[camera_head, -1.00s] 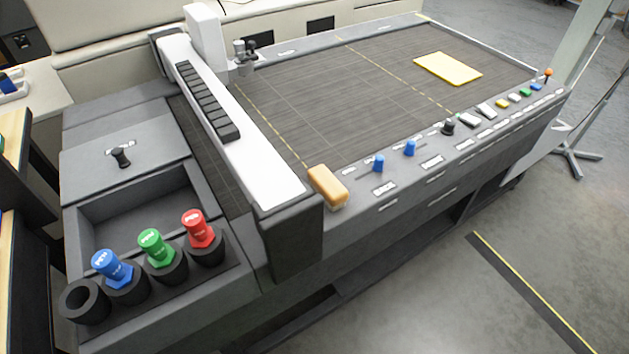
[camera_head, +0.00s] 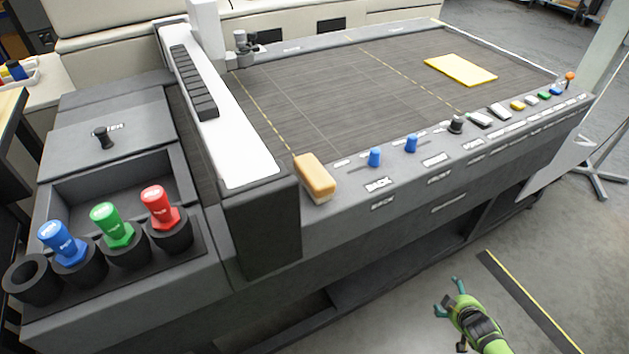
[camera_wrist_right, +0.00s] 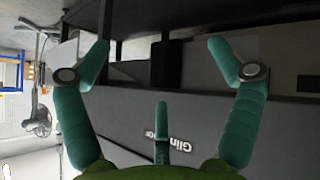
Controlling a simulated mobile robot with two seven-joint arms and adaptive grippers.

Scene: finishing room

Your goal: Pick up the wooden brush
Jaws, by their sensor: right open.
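The wooden brush (camera_head: 315,175) is a tan block with a pale underside. It lies on the front ledge of the machine, just right of the white gantry's near end in the head view. My right gripper (camera_head: 449,297) is green with teal fingers and is at the bottom right of the head view, in front of the machine and well away from the brush. In the right wrist view my right gripper (camera_wrist_right: 160,75) has its fingers spread with nothing between them. The brush does not show in that view. My left gripper is in neither view now.
Blue knobs (camera_head: 375,157) stand on the ledge right of the brush. The gantry (camera_head: 235,130) rises close on its left. Blue, green and red pens (camera_head: 159,207) stand in black holders at left. A yellow sheet (camera_head: 461,69) lies on the dark bed. Floor in front is open.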

